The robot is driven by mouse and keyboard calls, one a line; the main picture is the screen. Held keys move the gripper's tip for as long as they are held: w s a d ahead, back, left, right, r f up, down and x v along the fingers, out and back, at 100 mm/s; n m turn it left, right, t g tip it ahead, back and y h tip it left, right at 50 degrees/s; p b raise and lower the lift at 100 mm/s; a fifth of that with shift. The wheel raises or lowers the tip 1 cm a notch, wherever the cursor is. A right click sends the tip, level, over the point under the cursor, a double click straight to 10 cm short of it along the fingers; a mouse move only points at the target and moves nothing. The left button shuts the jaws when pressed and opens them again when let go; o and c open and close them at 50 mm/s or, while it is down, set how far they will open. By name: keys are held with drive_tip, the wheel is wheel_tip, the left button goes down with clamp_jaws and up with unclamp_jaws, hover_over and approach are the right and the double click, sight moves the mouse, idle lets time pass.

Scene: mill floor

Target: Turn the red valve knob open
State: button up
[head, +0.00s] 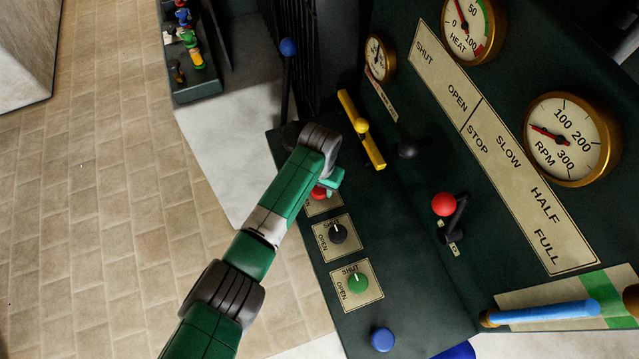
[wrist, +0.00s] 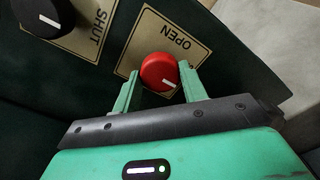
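The red valve knob (wrist: 158,71) sits on a cream plate (wrist: 128,67) with the word OPEN showing beside it. The knob's white mark is on the side facing my gripper in the wrist view. My gripper (wrist: 157,84) is open, with one finger on each side of the knob. A small gap shows at the left finger; whether the right finger touches is hard to tell.
A black knob (head: 338,233) and a green knob (head: 358,283) stand in line on the same panel. A yellow bar handle (head: 361,130), a blue-topped lever (head: 288,47) and a red-ball lever (head: 444,204) rise nearby. Gauges line the upright panel at right.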

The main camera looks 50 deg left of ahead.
drive_tip(key=c, duration=0.4)
drive_tip(key=shift+n, duration=0.3)
drive_tip(key=n+p, duration=0.2)
drive_tip(key=shift+r+n, duration=0.1)
drive_tip(key=shift+n, duration=0.3)
drive_tip(key=n+p, duration=0.1)
drive_tip(key=n, duration=0.3)
drive_tip(key=n+p, duration=0.1)
drive_tip(key=n, duration=0.4)
drive_tip(key=shift+n, duration=2.7)
